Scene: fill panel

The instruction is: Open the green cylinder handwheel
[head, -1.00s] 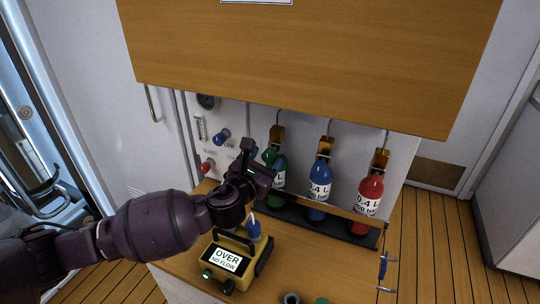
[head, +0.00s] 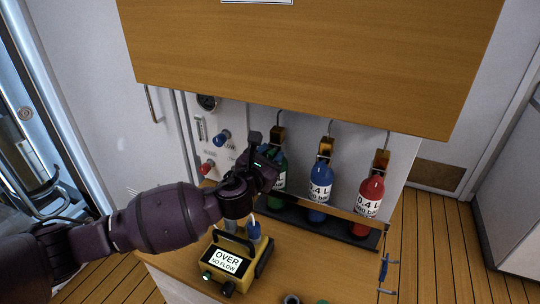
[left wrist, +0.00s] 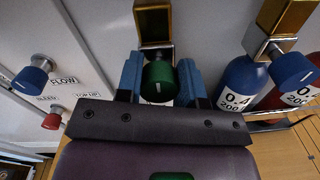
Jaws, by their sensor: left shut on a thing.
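The green cylinder (head: 278,183) stands in the rack at the left of the row, partly hidden behind my left gripper (head: 266,158) in the head view. Its green handwheel (left wrist: 158,82) shows in the left wrist view, below a brass valve body (left wrist: 154,22), with a short white mark on its face. The two blue fingers of my left gripper (left wrist: 160,82) are on either side of the handwheel and shut on it. In the head view the handwheel is hidden by the gripper. My right gripper is not in view.
A blue cylinder (head: 320,187) and a red cylinder (head: 370,194) stand to the right. Blue FLOW (left wrist: 31,80) and red BLEED (left wrist: 52,121) knobs are on the panel at left. A yellow meter (head: 232,262) reading "OVER NO FLOW" sits below my arm. A wooden board (head: 310,60) overhangs.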

